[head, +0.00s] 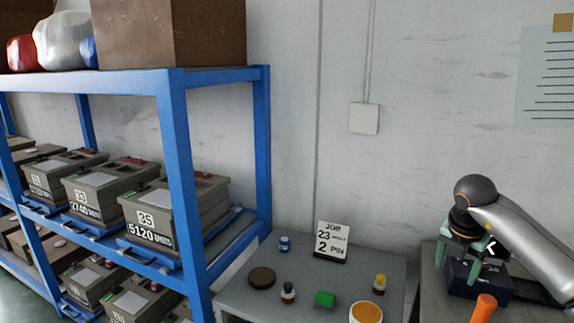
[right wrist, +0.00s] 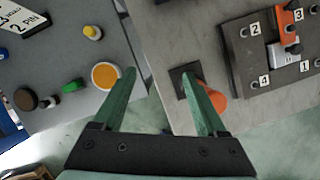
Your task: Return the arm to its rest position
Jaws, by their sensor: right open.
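My right arm (head: 528,248) comes in from the right edge of the head view, with a silver link and a dark round joint. My right gripper (head: 457,264) has green fingers pointing down over the right-hand table. In the right wrist view the gripper (right wrist: 158,76) has its fingers spread wide, with nothing between them. An orange cylinder (right wrist: 218,101) shows by the right finger, partly hidden by it; an orange cylinder also shows in the head view (head: 484,308). My left gripper is not in view.
A dark numbered plate (right wrist: 238,78) with an orange clamp (right wrist: 285,27) lies right in the wrist view. The grey table (head: 240,298) holds a sign (head: 332,241), an orange-topped jar (head: 366,313), a green block (head: 325,299) and small bottles. A blue shelf (head: 174,130) with boxes stands left.

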